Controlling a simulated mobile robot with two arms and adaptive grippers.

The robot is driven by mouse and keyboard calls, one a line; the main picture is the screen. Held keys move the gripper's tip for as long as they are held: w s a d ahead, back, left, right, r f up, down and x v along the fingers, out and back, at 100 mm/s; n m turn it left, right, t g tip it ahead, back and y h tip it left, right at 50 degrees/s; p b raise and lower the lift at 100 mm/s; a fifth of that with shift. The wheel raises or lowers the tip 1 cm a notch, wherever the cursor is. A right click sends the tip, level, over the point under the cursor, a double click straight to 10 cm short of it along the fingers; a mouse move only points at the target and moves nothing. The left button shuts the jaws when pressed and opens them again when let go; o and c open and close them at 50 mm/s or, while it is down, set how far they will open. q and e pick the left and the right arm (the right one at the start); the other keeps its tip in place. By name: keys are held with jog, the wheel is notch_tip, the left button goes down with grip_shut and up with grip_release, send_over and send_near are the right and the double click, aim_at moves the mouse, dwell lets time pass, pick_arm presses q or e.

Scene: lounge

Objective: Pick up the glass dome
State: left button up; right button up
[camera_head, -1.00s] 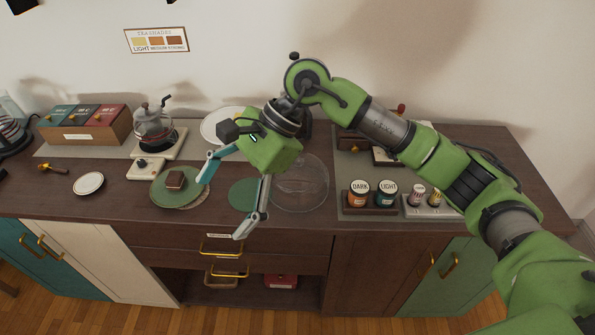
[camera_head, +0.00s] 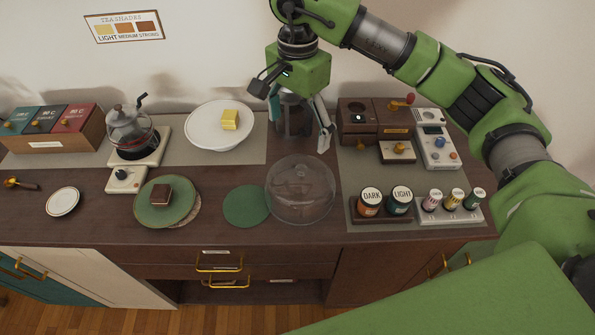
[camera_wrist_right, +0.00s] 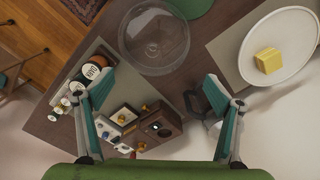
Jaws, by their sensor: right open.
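The clear glass dome (camera_head: 300,190) stands on the dark wooden counter, right of a green round mat (camera_head: 246,206). It also shows in the right wrist view (camera_wrist_right: 154,40), beyond the fingers near the top. My right gripper (camera_head: 300,135) is open and empty, above the counter behind the dome and in front of a dark glass press (camera_head: 292,114). In the right wrist view its fingers (camera_wrist_right: 158,90) are spread wide, with the dome apart from them. My left gripper is not in view.
A white plate (camera_head: 200,135) with a yellow block (camera_head: 230,120) is left of the gripper. Right of the dome are DARK and LIGHT jars (camera_head: 370,202) and a wooden box (camera_head: 358,118). A brown block (camera_head: 160,194) rests on a green plate (camera_head: 150,215).

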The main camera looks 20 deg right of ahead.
jog(key=p, duration=0.2)
send_over(298, 167)
jog(key=f, duration=0.5)
jog(key=shift+w+d+f, duration=0.2)
jog(key=shift+w+f, duration=0.1)
jog(key=shift+f, duration=0.1)
jog(key=shift+w+f, duration=0.1)
jog(key=shift+f, duration=0.2)
jog(key=shift+s+a+f+p, duration=0.1)
jog(key=shift+s+f+p, duration=0.05)
jog(key=shift+f+p, duration=0.35)
jog(key=shift+s+a+f+p, duration=0.1)
jog(key=shift+f+p, duration=0.25)
jog(key=shift+f, duration=0.15)
notch_tip(298, 167, down, 2)
jog(key=shift+f+p, duration=0.25)
jog(key=shift+p, duration=0.2)
jog(key=shift+f, duration=0.45)
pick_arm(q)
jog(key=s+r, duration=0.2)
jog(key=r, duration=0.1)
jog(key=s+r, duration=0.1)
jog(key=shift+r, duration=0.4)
pick_arm(e)
jog(key=shift+s, duration=0.1)
grip_shut()
